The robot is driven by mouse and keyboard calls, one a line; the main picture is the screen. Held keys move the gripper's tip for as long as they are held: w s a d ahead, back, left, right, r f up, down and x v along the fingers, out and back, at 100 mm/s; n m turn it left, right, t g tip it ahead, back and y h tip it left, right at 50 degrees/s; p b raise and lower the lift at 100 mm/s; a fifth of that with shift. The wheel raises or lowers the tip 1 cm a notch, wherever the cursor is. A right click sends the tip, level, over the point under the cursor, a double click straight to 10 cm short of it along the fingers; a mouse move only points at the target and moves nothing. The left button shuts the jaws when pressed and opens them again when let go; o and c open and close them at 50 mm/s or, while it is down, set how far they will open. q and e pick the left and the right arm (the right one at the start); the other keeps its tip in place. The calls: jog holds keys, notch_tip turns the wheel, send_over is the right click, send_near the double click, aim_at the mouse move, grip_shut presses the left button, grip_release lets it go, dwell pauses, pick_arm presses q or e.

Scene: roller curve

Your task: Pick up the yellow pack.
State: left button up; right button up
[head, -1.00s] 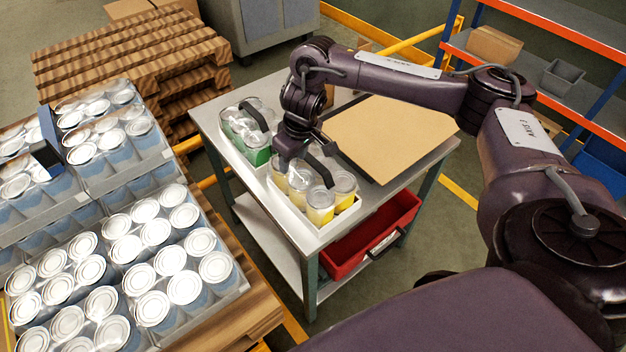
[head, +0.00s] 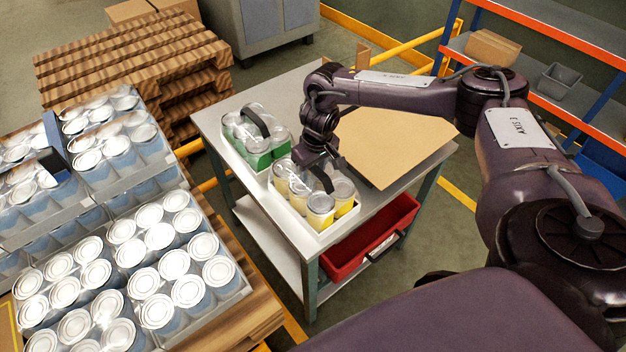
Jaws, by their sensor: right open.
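The yellow pack (head: 320,212) is a group of silver-lidded cans with yellow lower parts and a dark carry handle arching over the top. It sits upright in a white tray (head: 287,204) at the near side of the grey table. My right gripper (head: 318,162) points down just above the far part of the pack, close to the handle. It is open. The fingers are small and dark against the handle, so I cannot tell whether they touch or straddle it. My left gripper is not in view.
A brown board (head: 395,140) lies on the table at right. A red bin (head: 365,250) sits below. Stacked blue can packs (head: 150,250) fill the left side.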

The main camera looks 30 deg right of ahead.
grip_shut()
dwell(1.3)
jog(key=shift+w+r, duration=0.1)
jog(key=shift+w, duration=0.05)
